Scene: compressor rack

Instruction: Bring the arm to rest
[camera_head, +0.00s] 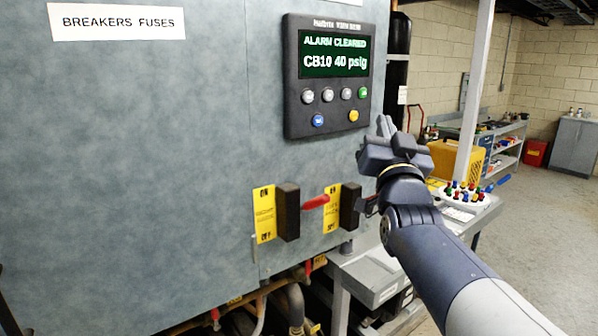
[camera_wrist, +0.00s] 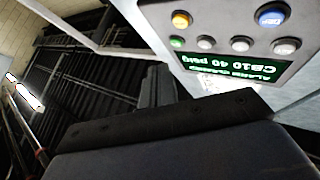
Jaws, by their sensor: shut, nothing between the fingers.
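My gripper (camera_head: 386,126) is raised in front of the grey-blue cabinet, just right of and below the control panel (camera_head: 329,78). Its fingers point up and are shut with nothing between them. My arm reaches up to it from the lower right. The panel screen (camera_head: 335,52) reads "ALARM CLEARED" and "CB10 40 psig". In the wrist view the panel (camera_wrist: 225,42) appears upside down at the upper right, beyond my gripper (camera_wrist: 158,85). I cannot tell the exact gap between the fingers and the panel.
The cabinet (camera_head: 130,150) carries two black handles (camera_head: 288,212) with yellow tags and a red lever (camera_head: 316,202). Pipes run below it. A cart (camera_head: 465,212) with a tray of coloured pieces (camera_head: 466,194) stands behind my arm. Open floor (camera_head: 545,235) lies to the right.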

